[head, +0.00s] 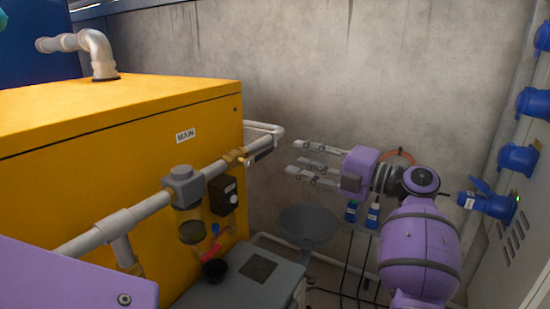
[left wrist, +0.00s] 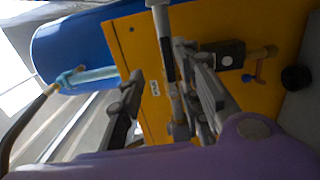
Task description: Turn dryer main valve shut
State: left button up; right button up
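The main valve (head: 235,158) is a brass body in the grey-white pipe beside the yellow dryer (head: 60,130), at its right end. A dark handle (head: 260,154) with a pale tag lies roughly along the pipe. The dryer's MAIN label (head: 186,135) is left of it. In the left wrist view the spread fingers (left wrist: 165,100) face the pipe (left wrist: 162,40) and dryer; the valve is hard to make out there.
A filter bowl (head: 188,215) and a black box with a white knob (head: 223,196) hang near the pipe. A grey bench (head: 250,268) and round grey dish (head: 308,226) are below. Bottles (head: 372,214) stand under my arm. Blue sockets (head: 518,158) line the right wall.

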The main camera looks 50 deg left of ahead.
aim_at(267, 153)
pick_arm(q)
jog(key=shift+g, duration=0.3)
jog(key=x, duration=0.5)
jog(key=f+b+x, duration=0.1)
jog(key=x, duration=0.1)
jog(key=shift+s+a, duration=0.25)
jog(key=shift+s, duration=0.2)
jog(key=shift+c, duration=0.4)
grip_shut()
